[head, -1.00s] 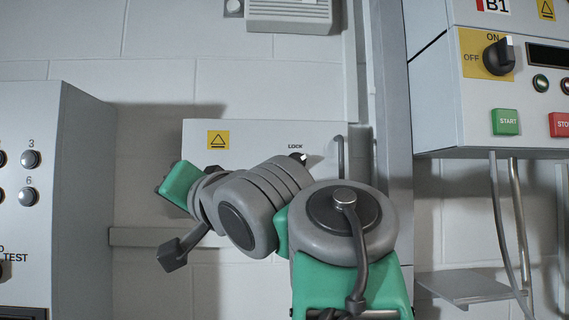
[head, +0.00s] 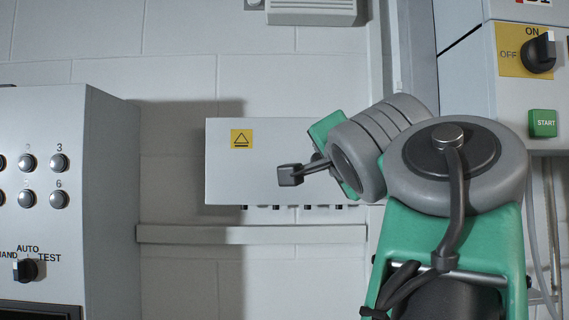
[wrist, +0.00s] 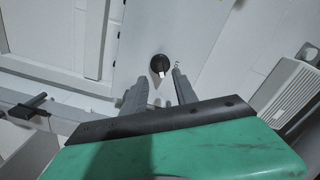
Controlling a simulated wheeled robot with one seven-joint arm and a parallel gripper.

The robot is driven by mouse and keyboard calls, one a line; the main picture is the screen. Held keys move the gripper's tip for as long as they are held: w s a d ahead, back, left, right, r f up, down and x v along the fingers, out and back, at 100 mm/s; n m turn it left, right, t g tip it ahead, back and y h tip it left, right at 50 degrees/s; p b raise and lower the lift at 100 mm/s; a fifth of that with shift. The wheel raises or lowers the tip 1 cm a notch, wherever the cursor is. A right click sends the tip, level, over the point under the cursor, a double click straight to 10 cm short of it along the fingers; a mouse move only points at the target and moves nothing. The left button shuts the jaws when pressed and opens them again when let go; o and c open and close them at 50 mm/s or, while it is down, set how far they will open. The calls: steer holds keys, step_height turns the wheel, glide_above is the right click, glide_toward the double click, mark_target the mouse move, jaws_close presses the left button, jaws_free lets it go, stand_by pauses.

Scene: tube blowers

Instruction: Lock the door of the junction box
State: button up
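The junction box (head: 260,165) is a pale grey wall box with a yellow warning label, and its door looks closed. In the head view my arm covers its right part, including the lock, and my gripper is hidden. In the wrist view the lock is a round black knob (wrist: 160,65) with a white pointer on the pale door face (wrist: 187,30). My gripper (wrist: 160,76) is open, its two grey fingers apart, with the knob just beyond and between the fingertips. I cannot tell whether they touch it.
A control panel (head: 110,200) with buttons and a selector stands at the left. Another control box (head: 510,90) with an ON/OFF knob and green START button is close at the right. A ledge (head: 250,234) runs below the junction box. A vented box (head: 310,10) hangs above.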

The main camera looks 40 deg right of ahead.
steer(key=x, duration=0.5)
steer(key=shift+w, duration=0.1)
steer(key=shift+c, duration=0.5)
jaws_close()
